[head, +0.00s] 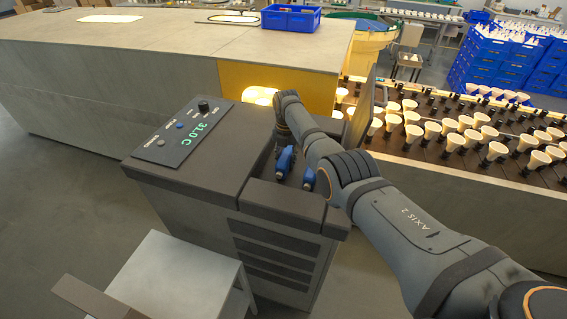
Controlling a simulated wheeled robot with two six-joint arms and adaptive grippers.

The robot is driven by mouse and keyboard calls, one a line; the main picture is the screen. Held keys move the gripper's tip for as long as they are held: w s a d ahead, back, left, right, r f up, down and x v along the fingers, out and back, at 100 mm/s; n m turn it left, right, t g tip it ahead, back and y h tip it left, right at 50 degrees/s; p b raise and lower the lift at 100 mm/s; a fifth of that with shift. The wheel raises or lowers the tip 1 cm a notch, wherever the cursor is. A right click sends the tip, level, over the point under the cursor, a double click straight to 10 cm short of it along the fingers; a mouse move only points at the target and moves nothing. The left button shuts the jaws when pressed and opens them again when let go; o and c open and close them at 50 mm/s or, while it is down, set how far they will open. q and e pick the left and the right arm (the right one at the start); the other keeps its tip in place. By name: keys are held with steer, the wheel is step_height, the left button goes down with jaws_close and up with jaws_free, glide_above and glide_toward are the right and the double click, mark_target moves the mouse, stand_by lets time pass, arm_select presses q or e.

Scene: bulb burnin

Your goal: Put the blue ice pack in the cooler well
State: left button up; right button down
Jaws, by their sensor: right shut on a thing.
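The grey cooler cabinet (180,186) stands in the middle of the head view, with a dark lid and a panel reading 31.0 C. The cooler well (297,172) is the recess in its top right part, largely covered by my arm. My right gripper (284,160) points down at this recess, partly hidden by my own wrist. It is shut on a blue thing, which I take as the blue ice pack (285,162). Another blue patch (308,180) shows just to the right; I cannot tell whether it belongs to the pack. How deep the pack sits is hidden. My left gripper is out of view.
A conveyor with rows of white bulbs (432,130) runs along the right. A yellow-lit opening (262,95) lies behind the cabinet in a long grey housing (150,60). A pale table (178,282) stands at front left. A blue crate (291,18) sits on the housing.

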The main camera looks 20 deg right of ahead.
mark_target(289, 153)
steer(key=shift+s+d+r, duration=0.1)
steer(key=shift+r, duration=0.1)
steer(key=c, duration=1.3)
jaws_free()
steer(key=shift+d+f, duration=0.3)
steer(key=shift+d, duration=0.2)
steer(key=shift+c, duration=0.2)
steer(key=shift+o, duration=2)
steer(key=shift+a, duration=0.1)
steer(key=shift+a+r, duration=0.1)
steer(key=shift+a, duration=0.05)
steer(key=shift+r, duration=0.3)
step_height(289, 153, up, 11)
steer(key=shift+b, duration=0.85)
steer(key=shift+r, duration=0.3)
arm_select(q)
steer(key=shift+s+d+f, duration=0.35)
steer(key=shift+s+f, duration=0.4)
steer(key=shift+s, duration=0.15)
